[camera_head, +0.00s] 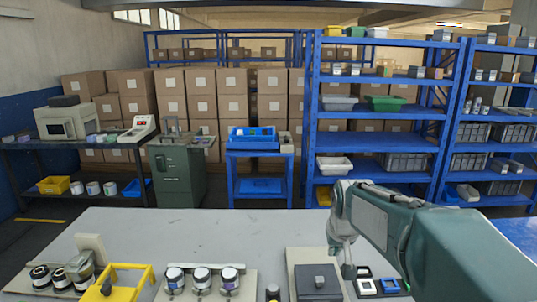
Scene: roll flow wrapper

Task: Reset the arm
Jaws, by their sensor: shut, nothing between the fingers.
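My arm (385,222), teal and pale grey, reaches in from the lower right over the table, and its end bends down. My gripper (349,272) is small and dark at the end of the wrist, low over the table's front part. It is shut and empty. It hangs beside a dark grey box (318,282) on a beige board (296,258). The fingertips are too small to see clearly, and my arm hides part of the table's right side.
The grey table (220,232) has a clear middle and back. Along its front are a yellow frame (146,272), several white-lidded jars (202,275) on a board, and small black and blue square pieces (390,285). Blue shelves (380,140) and stacked cartons (170,95) stand behind.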

